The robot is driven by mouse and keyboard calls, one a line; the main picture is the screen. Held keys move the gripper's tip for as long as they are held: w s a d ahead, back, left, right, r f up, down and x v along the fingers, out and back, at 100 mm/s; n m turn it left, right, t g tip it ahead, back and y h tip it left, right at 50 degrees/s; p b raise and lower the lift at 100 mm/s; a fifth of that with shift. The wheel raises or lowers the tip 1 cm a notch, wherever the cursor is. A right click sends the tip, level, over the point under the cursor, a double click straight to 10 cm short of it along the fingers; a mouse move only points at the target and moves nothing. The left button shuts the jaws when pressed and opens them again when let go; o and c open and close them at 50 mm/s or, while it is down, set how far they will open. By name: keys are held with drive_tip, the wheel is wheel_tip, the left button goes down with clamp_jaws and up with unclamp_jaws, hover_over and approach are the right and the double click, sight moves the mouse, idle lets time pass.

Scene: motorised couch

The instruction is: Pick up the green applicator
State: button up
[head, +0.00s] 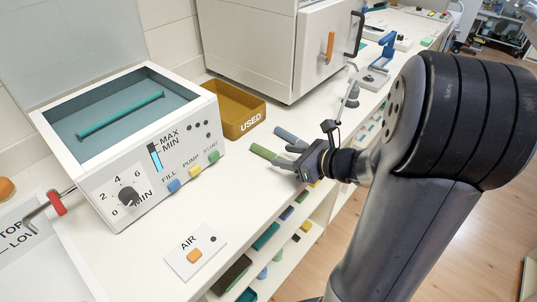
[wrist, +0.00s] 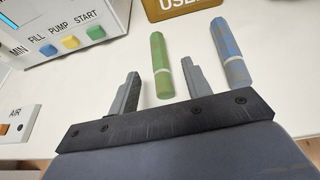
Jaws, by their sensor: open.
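The green applicator (head: 264,153) lies on the white counter in front of the USED bin. In the wrist view the green applicator (wrist: 160,65) has a pale band and lies lengthwise between the two grey fingers of my gripper (wrist: 162,80), with gaps on both sides. Its near end reaches in between the fingertips. In the head view my gripper (head: 284,155) is low over the counter beside it, open and empty. A blue applicator (head: 287,135) lies parallel to it; in the wrist view the blue applicator (wrist: 231,60) is outside the right finger.
A yellow-brown USED bin (head: 222,122) stands behind the applicators. A white bath unit (head: 190,140) with a teal rod (head: 120,116) in it stands at left. A white cabinet (head: 270,45) stands behind. An AIR panel (head: 180,250) lies in front; shelves are below the counter edge.

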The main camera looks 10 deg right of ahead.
sight(275, 155)
drive_tip(key=x, duration=0.4)
drive_tip(key=shift+w+a+f, duration=0.1)
drive_tip(key=shift+a+f, duration=0.05)
drive_tip(key=shift+f, duration=0.15)
drive_tip(key=shift+c, duration=0.5)
clamp_jaws()
